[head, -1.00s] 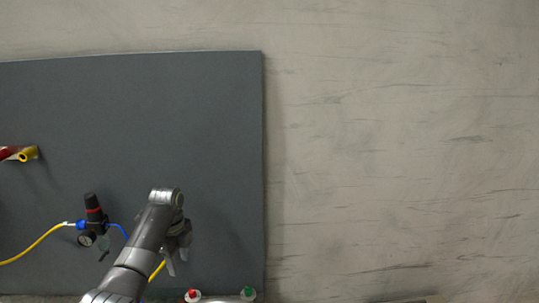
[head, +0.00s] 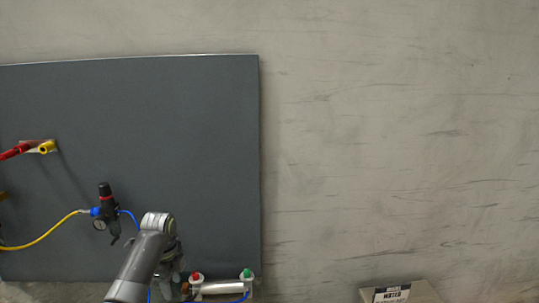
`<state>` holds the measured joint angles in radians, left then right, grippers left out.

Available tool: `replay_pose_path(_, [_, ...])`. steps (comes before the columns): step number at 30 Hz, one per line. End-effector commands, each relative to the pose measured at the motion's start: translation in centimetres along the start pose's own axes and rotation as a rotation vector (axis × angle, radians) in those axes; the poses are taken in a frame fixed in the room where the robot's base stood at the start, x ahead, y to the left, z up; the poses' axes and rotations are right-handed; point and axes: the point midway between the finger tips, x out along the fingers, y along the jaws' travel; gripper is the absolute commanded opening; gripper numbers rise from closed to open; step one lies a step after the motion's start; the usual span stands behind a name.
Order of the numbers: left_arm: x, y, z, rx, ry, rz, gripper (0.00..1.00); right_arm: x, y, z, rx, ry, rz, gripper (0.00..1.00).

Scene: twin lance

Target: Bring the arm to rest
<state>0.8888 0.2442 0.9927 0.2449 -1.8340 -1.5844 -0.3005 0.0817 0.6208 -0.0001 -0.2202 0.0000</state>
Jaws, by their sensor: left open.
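My left arm comes in from the bottom, left of the middle, in the head view. Its gripper (head: 171,277) is small, dark and partly hidden behind the wrist. It is open, in front of the lower part of the dark grey panel (head: 190,120), left of a metal cylinder. I cannot make out anything between its fingers. My right gripper is not in view.
A black regulator (head: 107,208) with a gauge, a yellow hose (head: 45,238) and blue tubing are on the left. A red and yellow part (head: 44,147) is above. The metal cylinder (head: 222,287) has red and green fittings. A labelled box (head: 395,292) is at bottom right.

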Motion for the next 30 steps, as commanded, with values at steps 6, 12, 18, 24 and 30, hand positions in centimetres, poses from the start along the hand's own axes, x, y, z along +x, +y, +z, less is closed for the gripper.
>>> replay_pose_path(6, [3.9,3.1,0.3,-0.140,-0.011,-0.021,0.44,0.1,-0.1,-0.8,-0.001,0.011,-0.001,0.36])
replay_pose_path(12, [8.5,8.5,0.6,-0.360,-0.018,-0.060,0.44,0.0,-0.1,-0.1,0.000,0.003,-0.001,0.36])
replay_pose_path(18, [12.2,16.0,0.6,-0.641,-0.011,-0.116,0.44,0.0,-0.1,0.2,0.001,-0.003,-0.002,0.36])
replay_pose_path(24, [13.5,24.1,0.4,-0.934,0.008,-0.174,0.44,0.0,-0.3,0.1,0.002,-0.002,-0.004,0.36])
replay_pose_path(30, [12.6,32.2,0.2,-1.229,0.037,-0.238,0.44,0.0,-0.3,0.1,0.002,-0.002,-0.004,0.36])
